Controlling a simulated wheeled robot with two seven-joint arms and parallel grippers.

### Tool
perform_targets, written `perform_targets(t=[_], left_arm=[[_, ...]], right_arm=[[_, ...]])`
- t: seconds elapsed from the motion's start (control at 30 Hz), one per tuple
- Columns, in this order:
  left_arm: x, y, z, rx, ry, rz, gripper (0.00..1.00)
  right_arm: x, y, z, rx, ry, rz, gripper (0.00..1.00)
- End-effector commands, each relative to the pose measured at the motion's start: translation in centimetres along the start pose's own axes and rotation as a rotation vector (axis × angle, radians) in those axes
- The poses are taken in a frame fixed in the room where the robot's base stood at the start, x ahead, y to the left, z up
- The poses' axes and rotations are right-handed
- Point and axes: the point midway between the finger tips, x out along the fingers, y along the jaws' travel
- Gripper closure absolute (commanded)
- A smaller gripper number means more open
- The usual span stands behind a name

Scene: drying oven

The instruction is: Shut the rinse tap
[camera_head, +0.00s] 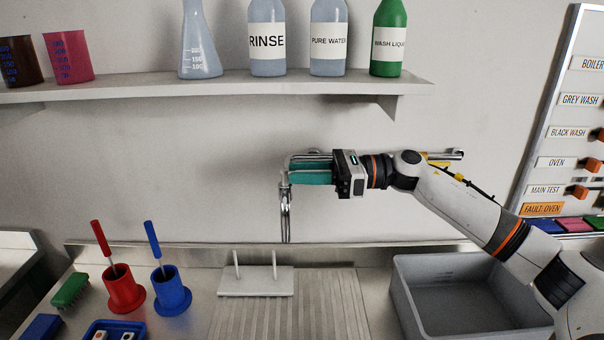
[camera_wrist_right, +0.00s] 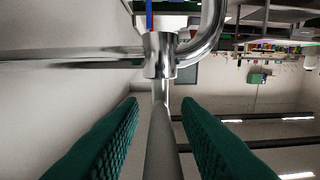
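The chrome rinse tap (camera_head: 287,163) is on the back wall above the sink counter, partly hidden behind my right gripper. In the right wrist view the tap body (camera_wrist_right: 160,55) is close ahead, with a curved pipe and a small blue and red mark. My right gripper (camera_head: 293,172) has green fingers pointing left at the tap. In the right wrist view its fingers are apart, with a grey bar (camera_wrist_right: 161,145) running between them and a gap visible on each side. I cannot tell whether water is running. My left gripper is not in view.
A wall shelf (camera_head: 210,88) with bottles and a flask is above. A grey bin (camera_head: 400,300) stands at right. Red (camera_head: 123,288) and blue (camera_head: 171,291) brush holders stand at left. A white block with two pegs (camera_head: 256,283) is below the tap. A label board (camera_head: 545,130) is at right.

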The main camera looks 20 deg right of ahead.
Motion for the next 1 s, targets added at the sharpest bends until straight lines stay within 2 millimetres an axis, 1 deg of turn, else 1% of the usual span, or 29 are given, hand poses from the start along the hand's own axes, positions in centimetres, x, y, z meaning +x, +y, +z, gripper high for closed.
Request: perform_targets(t=[0.27,0.37,0.47,0.8,0.9,1.0], left_arm=[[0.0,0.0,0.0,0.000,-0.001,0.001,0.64],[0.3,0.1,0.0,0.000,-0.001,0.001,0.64],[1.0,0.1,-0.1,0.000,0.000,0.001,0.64],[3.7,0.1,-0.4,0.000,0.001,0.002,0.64],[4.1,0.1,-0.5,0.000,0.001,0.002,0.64],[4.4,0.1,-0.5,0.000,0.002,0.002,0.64]], right_arm=[[0.0,0.0,0.0,0.000,0.000,0.001,0.67],[-0.5,0.1,0.2,0.000,0.000,0.003,0.67],[-1.8,0.1,0.4,-0.001,0.000,0.004,0.67],[-8.9,0.1,0.5,0.000,0.000,0.005,0.67],[-10.4,0.1,0.4,0.000,0.000,0.004,0.67],[-11.5,0.1,0.2,0.001,0.000,0.003,0.67]])
